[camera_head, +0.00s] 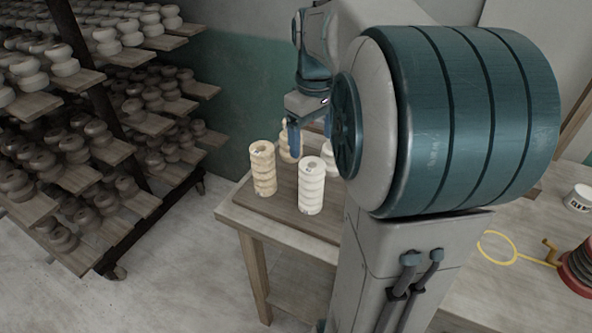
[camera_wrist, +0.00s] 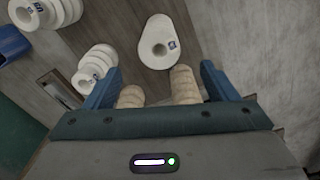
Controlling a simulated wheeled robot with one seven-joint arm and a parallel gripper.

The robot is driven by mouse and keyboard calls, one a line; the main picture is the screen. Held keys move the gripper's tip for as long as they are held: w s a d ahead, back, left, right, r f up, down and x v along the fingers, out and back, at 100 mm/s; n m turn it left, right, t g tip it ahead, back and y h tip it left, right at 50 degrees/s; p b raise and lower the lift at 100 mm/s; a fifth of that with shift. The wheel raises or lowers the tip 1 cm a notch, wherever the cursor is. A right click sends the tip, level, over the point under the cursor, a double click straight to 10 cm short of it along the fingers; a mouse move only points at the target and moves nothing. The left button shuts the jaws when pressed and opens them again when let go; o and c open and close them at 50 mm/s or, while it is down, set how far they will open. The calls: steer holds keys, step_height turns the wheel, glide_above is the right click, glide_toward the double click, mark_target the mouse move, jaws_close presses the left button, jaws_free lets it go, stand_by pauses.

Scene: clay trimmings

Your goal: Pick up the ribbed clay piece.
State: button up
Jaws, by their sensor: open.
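Several ribbed clay pieces stand upright on the table; I cannot tell which one the task means. In the head view a tan ribbed piece (camera_head: 263,170) stands left of a white ribbed piece (camera_head: 312,187). Another tan piece (camera_head: 286,141) stands behind, partly hidden by my gripper (camera_head: 311,146). A white piece (camera_head: 331,153) is partly hidden by my arm. In the wrist view my gripper (camera_wrist: 160,68) is open and empty. Two tan ribbed pieces (camera_wrist: 131,96) (camera_wrist: 184,84) show between its blue fingers, their lower parts in the picture hidden by the gripper body.
In the wrist view a pale piece (camera_wrist: 157,45) stands beyond the fingertips, and a white ribbed piece (camera_wrist: 92,68) is close outside the left finger. A blue object (camera_wrist: 12,42) is at the left edge. Loaded shelves (camera_head: 150,125) stand left of the wooden table (camera_head: 238,214).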

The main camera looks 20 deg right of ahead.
mark_target(311, 165)
step_height(311, 165, down, 8)
steer(key=shift+r, duration=0.1)
steer(key=shift+s+f, duration=0.1)
steer(key=shift+f, duration=2.6)
steer(key=shift+r, duration=0.1)
steer(key=c, duration=1.5)
